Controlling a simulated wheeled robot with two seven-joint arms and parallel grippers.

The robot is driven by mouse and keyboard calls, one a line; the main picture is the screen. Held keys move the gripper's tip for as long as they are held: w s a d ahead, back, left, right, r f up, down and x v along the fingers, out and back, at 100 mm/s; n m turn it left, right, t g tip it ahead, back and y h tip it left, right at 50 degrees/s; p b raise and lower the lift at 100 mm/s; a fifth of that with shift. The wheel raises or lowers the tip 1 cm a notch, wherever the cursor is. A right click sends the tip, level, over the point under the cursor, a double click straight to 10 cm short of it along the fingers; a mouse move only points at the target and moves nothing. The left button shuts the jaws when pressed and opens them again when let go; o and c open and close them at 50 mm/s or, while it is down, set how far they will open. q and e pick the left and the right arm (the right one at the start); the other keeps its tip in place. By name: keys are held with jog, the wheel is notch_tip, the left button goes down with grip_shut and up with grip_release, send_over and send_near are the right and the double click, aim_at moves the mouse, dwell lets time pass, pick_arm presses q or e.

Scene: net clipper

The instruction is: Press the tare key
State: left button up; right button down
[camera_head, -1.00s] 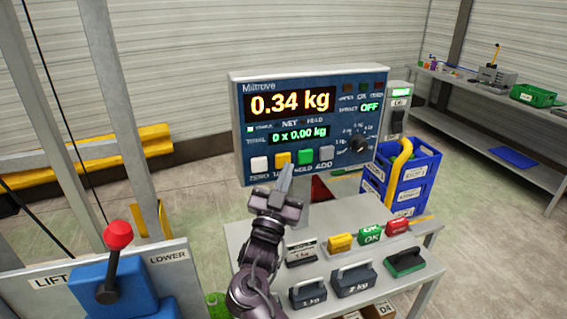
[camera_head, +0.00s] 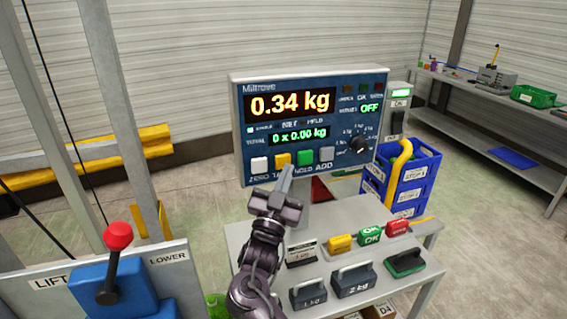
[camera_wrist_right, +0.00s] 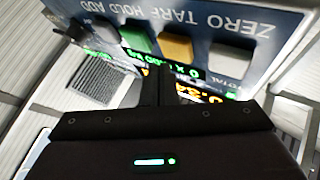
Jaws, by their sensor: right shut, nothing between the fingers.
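The yellow tare key (camera_head: 283,159) sits in the key row on the blue scale indicator (camera_head: 350,103), between the white zero key (camera_head: 260,165) and the green hold key (camera_head: 305,157). The display (camera_head: 290,103) reads 0.34 kg. My right gripper (camera_head: 287,170) is shut and empty, its fingertips just below the tare key in the head view. In the right wrist view the panel is upside down, and the fingertips (camera_wrist_right: 162,75) lie close to the yellow key (camera_wrist_right: 176,46). I cannot tell whether they touch it. My left gripper is out of view.
The grey add key (camera_head: 326,154) is at the row's right end, with a dial (camera_head: 359,144) beyond. Below, a bench holds weights (camera_head: 353,281) and coloured stamps (camera_head: 371,236). A lift lever (camera_head: 117,237) stands at the lower left, blue crates (camera_head: 412,175) at the right.

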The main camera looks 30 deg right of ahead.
jog(key=shift+w, duration=0.15)
dwell(0.7)
jog(key=shift+w+d, duration=0.1)
jog(key=shift+w, duration=0.2)
jog(key=shift+w+b, duration=0.35)
jog(key=shift+b, duration=0.1)
dwell(0.5)
dwell(0.3)
jog(key=shift+s+p, duration=0.3)
jog(key=shift+s, duration=0.55)
jog(key=s+p, duration=0.1)
jog(key=s, duration=0.1)
jog(key=s+a, duration=0.1)
jog(key=s, duration=0.1)
jog(key=shift+s+a+p, duration=0.2)
jog(key=shift+s+p, duration=0.15)
jog(key=shift+s, duration=0.05)
